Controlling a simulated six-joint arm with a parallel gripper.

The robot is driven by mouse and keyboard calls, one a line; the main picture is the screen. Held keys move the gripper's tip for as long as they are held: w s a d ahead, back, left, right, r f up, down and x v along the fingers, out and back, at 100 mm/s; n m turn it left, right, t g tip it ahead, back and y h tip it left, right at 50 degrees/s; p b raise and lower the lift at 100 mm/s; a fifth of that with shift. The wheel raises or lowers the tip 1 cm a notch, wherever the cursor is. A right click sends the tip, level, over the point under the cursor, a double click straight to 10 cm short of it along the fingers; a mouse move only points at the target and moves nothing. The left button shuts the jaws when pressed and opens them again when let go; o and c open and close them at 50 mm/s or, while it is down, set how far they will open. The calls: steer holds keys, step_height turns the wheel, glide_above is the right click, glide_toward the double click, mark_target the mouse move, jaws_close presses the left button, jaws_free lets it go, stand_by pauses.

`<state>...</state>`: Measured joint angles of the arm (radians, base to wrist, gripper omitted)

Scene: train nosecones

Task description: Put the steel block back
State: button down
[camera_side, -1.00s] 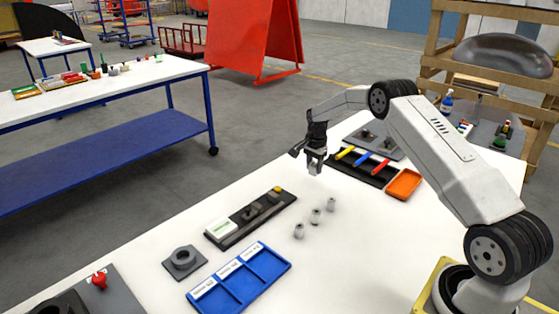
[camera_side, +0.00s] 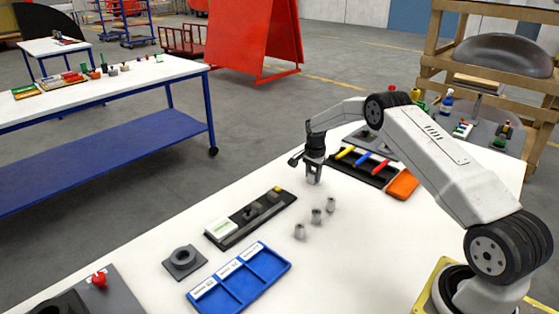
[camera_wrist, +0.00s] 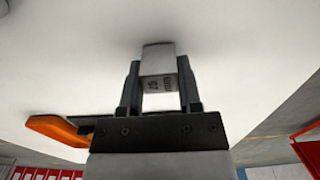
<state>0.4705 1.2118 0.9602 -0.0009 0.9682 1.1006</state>
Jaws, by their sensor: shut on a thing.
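My gripper (camera_side: 314,177) is shut on the steel block (camera_wrist: 158,62), a small pale grey block with a dark marking on its face. The wrist view shows the block between the two fingers (camera_wrist: 158,92), its end sticking out past the tips. In the side view the gripper points down over the white table, in front of the black tool tray. The block is small there, and I cannot tell whether it touches the table. A black holder (camera_side: 232,237) with a white-and-green item and small dark and yellow-topped pieces lies to the left.
Several small grey parts stand in a row, one of them here (camera_side: 316,216). A blue three-compartment tray (camera_side: 262,284) and a grey ring fixture (camera_side: 184,261) lie front left. The black tray (camera_side: 345,170) holds yellow, blue and red tools beside an orange tray (camera_side: 403,185).

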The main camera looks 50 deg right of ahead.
mark_target(313, 173)
steer(key=shift+c, duration=1.4)
jaws_free()
steer(key=shift+f, duration=0.1)
step_height(313, 173, up, 12)
steer(key=shift+r, duration=0.2)
steer(key=shift+a, duration=0.15)
steer(key=s+a+r+n, duration=0.1)
steer(key=s+a+n, duration=0.2)
steer(key=a, duration=0.3)
steer(key=s+a+r+n+t, duration=0.1)
steer(key=s+a+n, duration=0.2)
steer(key=a, duration=0.2)
steer(key=s+a+r+n, duration=0.1)
steer(key=s+a+n, duration=0.25)
steer(key=a, duration=0.25)
steer(key=s+a+n, duration=0.4)
steer(key=s+a, duration=0.1)
steer(key=s, duration=0.3)
steer(key=s+a+f+n+t, duration=0.1)
steer(key=s+a+n, duration=0.3)
steer(key=s, duration=0.4)
steer(key=shift+s+a+f+t, duration=0.2)
steer(key=shift+a+f+t, duration=0.1)
steer(key=shift+a, duration=0.3)
